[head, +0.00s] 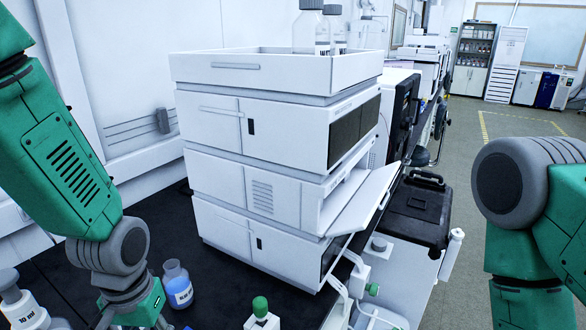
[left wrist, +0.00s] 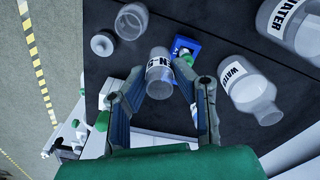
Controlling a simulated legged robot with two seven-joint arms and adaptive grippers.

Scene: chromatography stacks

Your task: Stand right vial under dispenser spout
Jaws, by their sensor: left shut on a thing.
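In the left wrist view a clear vial (left wrist: 159,76) with a white label, partly readable as "N-5", sits between the two fingers of my left gripper (left wrist: 160,88). The gripper is shut on it. In the head view my left arm comes down at the left and its gripper is cut off by the bottom edge, so the vial is hidden there. A small blue holder (left wrist: 187,47) lies just beyond the vial, with a green-capped item by it. I cannot clearly make out the dispenser spout. My right arm shows at the right of the head view; its gripper is out of frame.
A white chromatography stack (head: 255,150) stands on the black bench, its flap open to the right. A labelled bottle (head: 178,284) stands left of it. Water bottles (left wrist: 246,88), an open clear container (left wrist: 131,21) and a round grey cap (left wrist: 103,44) surround the gripper.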

